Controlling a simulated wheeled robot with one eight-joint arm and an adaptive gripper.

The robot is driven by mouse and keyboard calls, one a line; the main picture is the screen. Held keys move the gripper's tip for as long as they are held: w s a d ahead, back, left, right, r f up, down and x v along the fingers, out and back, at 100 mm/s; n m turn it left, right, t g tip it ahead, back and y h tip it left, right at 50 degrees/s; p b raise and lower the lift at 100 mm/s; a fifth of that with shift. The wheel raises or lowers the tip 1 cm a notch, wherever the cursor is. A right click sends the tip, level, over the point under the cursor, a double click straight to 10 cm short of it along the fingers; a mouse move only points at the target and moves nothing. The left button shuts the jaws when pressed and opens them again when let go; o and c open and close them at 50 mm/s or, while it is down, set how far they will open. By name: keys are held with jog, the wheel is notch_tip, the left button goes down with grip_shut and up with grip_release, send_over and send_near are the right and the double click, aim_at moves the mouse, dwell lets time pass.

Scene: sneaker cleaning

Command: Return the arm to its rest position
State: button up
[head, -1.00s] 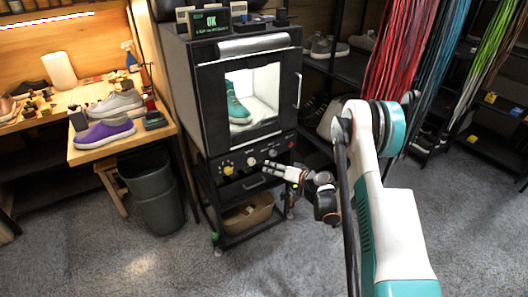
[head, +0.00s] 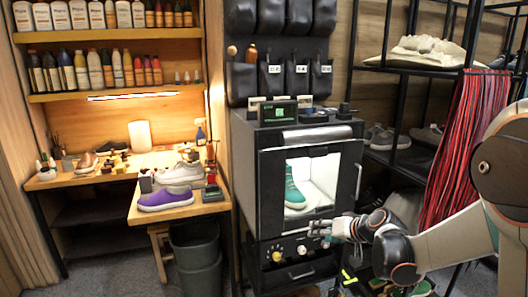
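My arm reaches in from the right edge of the head view. My gripper (head: 322,228) is in front of the lower right part of the black cabinet (head: 246,190), near its row of knobs. The fingers point left and nothing shows held in them. The fingers are too small to tell how far apart they are. Inside the cabinet, behind its window, stands a teal sneaker (head: 293,188) with a white sole. The cabinet door looks closed.
A wooden workbench (head: 150,214) at the left holds a purple sneaker (head: 166,199), a grey sneaker (head: 178,174) and small tools. A dark bin (head: 194,240) stands under it. Red laces (head: 462,135) hang beside a black shoe rack (head: 405,74) at the right.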

jog(key=s+a+r+g+h, duration=0.1)
jog(key=s+r, duration=0.3)
jog(key=s, duration=0.4)
jog(key=s+a+r+h, duration=0.1)
jog(key=s+r, duration=0.4)
jog(key=s, duration=0.3)
jog(key=s+d+g+h, duration=0.1)
jog(key=s+d+h, duration=0.2)
jog(key=s, duration=1.6)
jog(key=shift+f+n+h, duration=0.3)
jog(key=shift+f+n, duration=0.1)
